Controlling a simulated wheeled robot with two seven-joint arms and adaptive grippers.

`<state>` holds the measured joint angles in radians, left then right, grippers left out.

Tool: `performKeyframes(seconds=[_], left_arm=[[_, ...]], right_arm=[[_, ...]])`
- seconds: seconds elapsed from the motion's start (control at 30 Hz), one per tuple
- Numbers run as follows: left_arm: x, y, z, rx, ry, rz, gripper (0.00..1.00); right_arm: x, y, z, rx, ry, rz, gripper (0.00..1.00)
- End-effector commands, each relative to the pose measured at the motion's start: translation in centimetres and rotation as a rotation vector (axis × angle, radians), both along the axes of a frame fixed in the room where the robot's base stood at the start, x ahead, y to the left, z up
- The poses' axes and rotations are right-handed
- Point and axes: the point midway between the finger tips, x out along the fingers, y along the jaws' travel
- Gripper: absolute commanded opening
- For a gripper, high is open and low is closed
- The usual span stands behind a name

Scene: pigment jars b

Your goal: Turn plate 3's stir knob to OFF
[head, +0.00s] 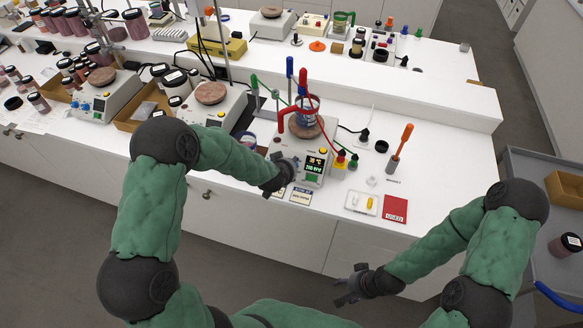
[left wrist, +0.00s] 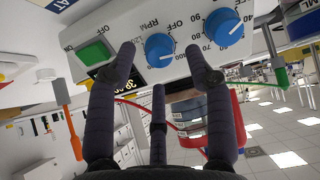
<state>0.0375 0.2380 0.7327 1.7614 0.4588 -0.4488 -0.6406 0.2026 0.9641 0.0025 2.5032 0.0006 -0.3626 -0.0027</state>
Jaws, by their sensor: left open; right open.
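The stirring plate third from the left (head: 312,175) has a lit display that seems to read 200 RPM. A beaker with a red handle stands on top. I cannot read a plate number. My left gripper (head: 284,178) is at its front panel, hiding the knobs in the head view. In the left wrist view the panel shows inverted, with the blue RPM knob (left wrist: 158,47) between the tips of my open left gripper (left wrist: 163,72); I see no clear grip on it. Its pointer is hard to read. My right gripper (head: 350,287) is open and empty before the counter.
A second blue knob (left wrist: 222,27) and a green switch (left wrist: 95,52) flank the RPM knob. Two other plates (head: 103,100) (head: 212,105) stand left.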

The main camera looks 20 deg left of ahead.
Motion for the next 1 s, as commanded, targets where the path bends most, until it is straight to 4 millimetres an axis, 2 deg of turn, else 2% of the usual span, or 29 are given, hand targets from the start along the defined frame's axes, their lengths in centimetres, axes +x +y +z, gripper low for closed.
performKeyframes(seconds=[0.2, 0.57, 0.63, 0.77, 1.0], left_arm=[[1.4, -0.1, -1.5, 0.001, 0.000, -0.001, 0.52], [1.7, -0.1, -1.7, -0.001, 0.000, -0.001, 0.52], [1.7, -0.1, -1.7, -0.001, 0.000, -0.001, 0.38], [1.7, -0.1, -1.7, -0.001, 0.000, -0.001, 0.02], [1.8, -0.1, -1.6, -0.003, -0.002, 0.004, 0.00]], right_arm=[[0.0, 0.0, -0.3, 0.000, 0.000, 0.000, 0.52], [0.0, 0.0, -0.3, 0.000, 0.000, 0.000, 0.52], [0.0, 0.0, -0.3, 0.000, 0.000, 0.000, 0.52], [0.0, 0.0, -0.3, 0.000, 0.000, 0.000, 0.52], [0.0, 0.0, -0.3, 0.000, 0.000, 0.000, 0.52]])
